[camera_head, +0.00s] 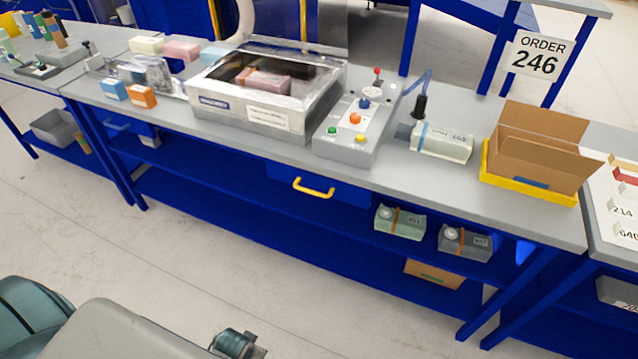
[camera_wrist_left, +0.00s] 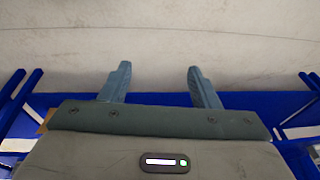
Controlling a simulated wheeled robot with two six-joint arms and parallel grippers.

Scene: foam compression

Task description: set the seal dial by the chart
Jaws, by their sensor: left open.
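A grey control box (camera_head: 352,133) stands on the workbench, with blue, orange, green and yellow buttons. A pale round dial (camera_head: 376,93) with a red-tipped lever sits at its far end; its setting is too small to read. No chart is clearly recognisable; a white board with numbers (camera_head: 612,205) is cut off at the right edge. My left gripper (camera_wrist_left: 160,82) is open and empty in the left wrist view, over bare floor. It is well away from the control box. My right gripper is not in view.
A clear-lidded machine (camera_head: 255,101) stands left of the control box. To the right are a wrapped pack (camera_head: 441,142) and an open carton (camera_head: 535,150) in a yellow tray. A sign (camera_head: 537,55) reads ORDER 246. A yellow drawer handle (camera_head: 314,188) juts out in front.

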